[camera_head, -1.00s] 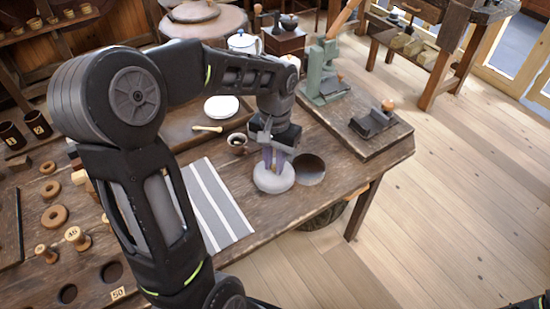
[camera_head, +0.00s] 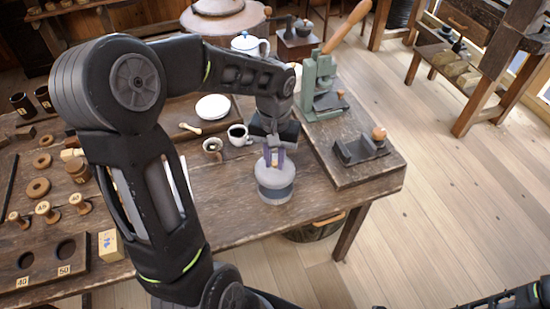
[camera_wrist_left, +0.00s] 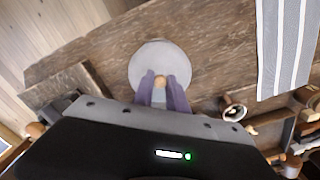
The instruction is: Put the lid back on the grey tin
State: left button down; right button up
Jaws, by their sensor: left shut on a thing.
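The grey tin (camera_head: 277,194) stands on the workbench near its front right edge, with a darker band around its side. The pale grey round lid (camera_head: 262,174) is over the tin's mouth and covers it. I cannot tell whether it is fully seated. My left gripper (camera_head: 274,160) points down from above, its purple fingers shut on the lid's small wooden knob. In the left wrist view the fingers (camera_wrist_left: 161,88) grip the knob (camera_wrist_left: 160,81) at the near side of the lid (camera_wrist_left: 158,56), which hides the tin. My right gripper is not in view.
A white mug (camera_head: 239,135) and a small brown cup (camera_head: 213,146) stand behind the tin to the left. A dark board (camera_head: 345,165) with a green press (camera_head: 320,85) lies to the right. A striped cloth (camera_wrist_left: 287,45) shows in the left wrist view.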

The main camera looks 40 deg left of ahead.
pick_arm(q)
jog(key=shift+w+d+f, duration=0.1)
jog(key=shift+f+b, duration=2.45)
jog(key=shift+f, duration=0.7)
jog(key=shift+f, duration=0.15)
dwell(0.4)
jog(key=c, duration=1.2)
grip_release()
jog(key=shift+c, duration=0.2)
jog(key=shift+o, duration=0.4)
jog(key=o, duration=0.4)
